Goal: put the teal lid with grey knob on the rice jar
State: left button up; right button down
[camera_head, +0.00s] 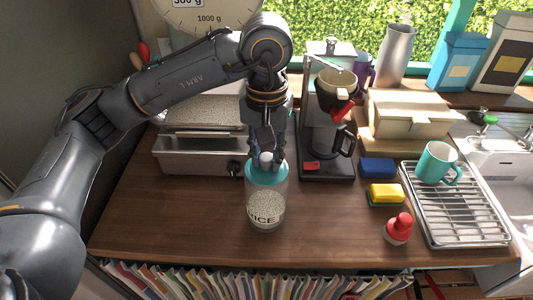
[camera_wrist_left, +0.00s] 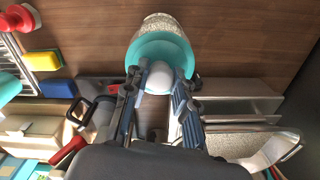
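The rice jar (camera_head: 266,209), clear with pale grains and a "RICE" label, stands upright on the wooden counter. The teal lid (camera_head: 258,174) sits on top of its mouth, looking level; it also shows in the wrist view (camera_wrist_left: 182,52). Its pale grey knob (camera_head: 266,161) points up. My left gripper (camera_head: 267,156) is above the jar, pointing down, with one finger on each side of the knob. The wrist view shows the fingers very close to the knob (camera_wrist_left: 160,76); whether they press on it is unclear. My right gripper is not in view.
Counter left of the jar is clear.

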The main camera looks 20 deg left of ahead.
pick_arm(q)
jog(key=o, duration=0.4)
jog(key=shift+r, duration=0.1)
notch_tip(320, 180, up, 12)
jog(key=shift+f, duration=0.1)
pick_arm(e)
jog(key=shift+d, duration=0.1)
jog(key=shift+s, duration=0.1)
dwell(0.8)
